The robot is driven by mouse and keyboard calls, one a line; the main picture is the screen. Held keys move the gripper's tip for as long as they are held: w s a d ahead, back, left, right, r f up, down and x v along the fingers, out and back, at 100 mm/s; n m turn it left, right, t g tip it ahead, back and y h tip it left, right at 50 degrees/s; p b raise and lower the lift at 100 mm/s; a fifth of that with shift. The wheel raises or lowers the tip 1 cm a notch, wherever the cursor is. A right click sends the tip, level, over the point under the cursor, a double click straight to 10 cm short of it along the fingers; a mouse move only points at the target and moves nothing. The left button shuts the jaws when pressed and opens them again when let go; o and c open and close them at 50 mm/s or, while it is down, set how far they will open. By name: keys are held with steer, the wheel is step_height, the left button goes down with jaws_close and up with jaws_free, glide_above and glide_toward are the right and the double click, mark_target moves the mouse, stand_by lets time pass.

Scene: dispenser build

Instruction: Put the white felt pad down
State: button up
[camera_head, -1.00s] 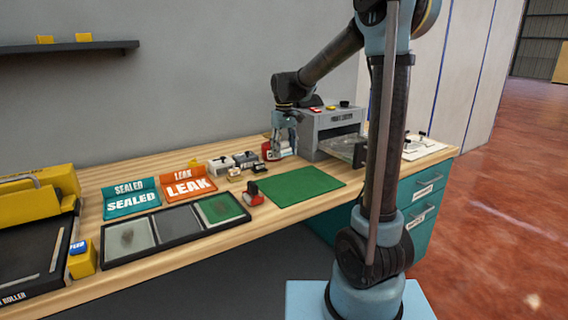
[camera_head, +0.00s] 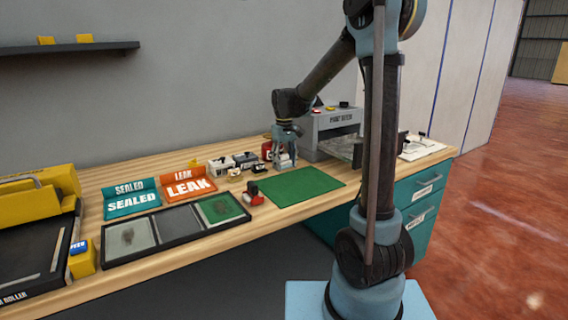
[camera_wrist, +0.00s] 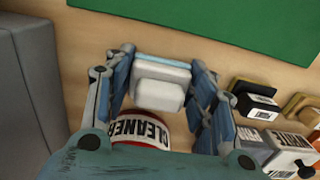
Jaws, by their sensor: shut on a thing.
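The white felt pad (camera_wrist: 160,85) is a pale block with a light blue edge, held between the two fingers of my gripper (camera_wrist: 160,80) in the wrist view. In the head view my gripper (camera_head: 285,160) points down just left of the grey machine, close to the bench top. I cannot tell whether the pad touches the bench. A red and white can marked CLEANER (camera_wrist: 142,130) stands right behind the pad, partly hidden by my gripper.
The green mat (camera_head: 303,186) lies clear in front of my gripper. The grey machine (camera_head: 338,122) stands close on the right. Several small stamp-like blocks (camera_wrist: 257,104) stand on the other side. A black tray with three panels (camera_head: 180,222) lies at the front left.

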mark_target(284, 155)
steer(key=shift+s+f, duration=0.1)
steer(key=shift+f, duration=0.1)
steer(key=shift+s+f, duration=0.15)
steer(key=shift+s, duration=0.1)
steer(key=shift+c, duration=1.2)
steer(key=o, duration=1.1)
steer(key=shift+c, duration=0.2)
steer(key=shift+o, duration=1.3)
steer(key=shift+w+f, duration=0.2)
steer(key=shift+f, duration=0.05)
steer(key=shift+w+f, duration=0.3)
steer(key=shift+w, duration=0.05)
steer(key=shift+s+r, duration=0.25)
steer(key=shift+r, duration=0.05)
steer(key=shift+r, duration=0.15)
step_height(284, 155, up, 13)
steer(key=shift+r, duration=0.1)
